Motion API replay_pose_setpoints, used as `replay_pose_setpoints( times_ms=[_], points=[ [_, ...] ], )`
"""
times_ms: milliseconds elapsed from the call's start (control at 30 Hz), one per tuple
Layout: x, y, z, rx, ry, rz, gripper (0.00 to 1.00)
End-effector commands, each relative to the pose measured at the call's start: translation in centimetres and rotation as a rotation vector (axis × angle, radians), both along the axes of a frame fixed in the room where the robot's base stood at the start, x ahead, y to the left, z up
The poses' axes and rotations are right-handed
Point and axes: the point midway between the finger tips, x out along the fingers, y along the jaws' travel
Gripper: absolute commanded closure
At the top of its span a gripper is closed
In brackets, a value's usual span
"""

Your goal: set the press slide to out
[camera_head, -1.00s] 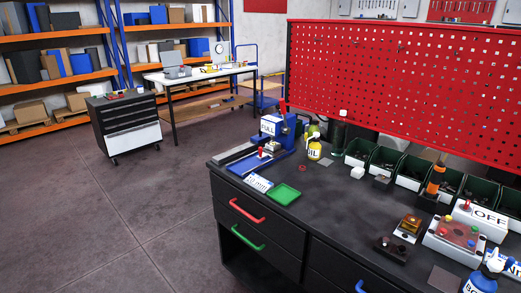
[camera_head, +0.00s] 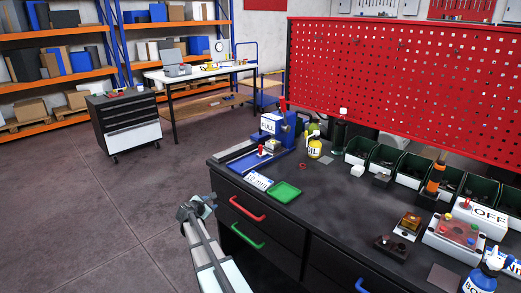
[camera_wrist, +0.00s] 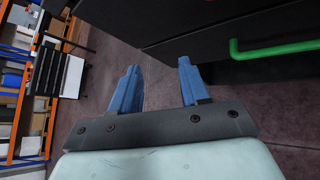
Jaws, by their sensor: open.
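The blue press (camera_head: 287,128) stands at the back left corner of the dark workbench, with a white lettered sign on its front. Its slide (camera_head: 262,150) shows as a small part with a red knob at the press's foot, above a blue base that reaches toward the left bench edge. The slide is too small to tell its exact position. My gripper (camera_head: 195,208) is left of the bench front, apart from the press and over the floor side. In the wrist view my gripper (camera_wrist: 158,68) has its two blue fingers apart with nothing between them. The press is outside the wrist view.
A green tray (camera_head: 284,193) and a white lettered plate (camera_head: 258,180) lie in front of the press. Drawers with a red handle (camera_head: 247,210) and a green handle (camera_head: 247,237) face my arm.

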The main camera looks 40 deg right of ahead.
Motion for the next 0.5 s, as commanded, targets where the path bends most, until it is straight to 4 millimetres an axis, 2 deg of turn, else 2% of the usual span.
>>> replay_pose_setpoints(
  times_ms=[33, 100, 300, 400, 500],
  points=[
    [1.3, -1.5, 2.6, -0.056, 0.004, 0.024, 0.55],
    [2.4, -2.9, 5.5, -0.129, 0.020, 0.056, 0.55],
    [4.1, -6.5, 12.6, -0.313, 0.075, 0.111, 0.55],
    [4.0, -9.1, 15.9, -0.417, 0.125, 0.107, 0.55],
    [2.7, -11.8, 17.2, -0.500, 0.189, 0.070, 0.55]
  ],
)
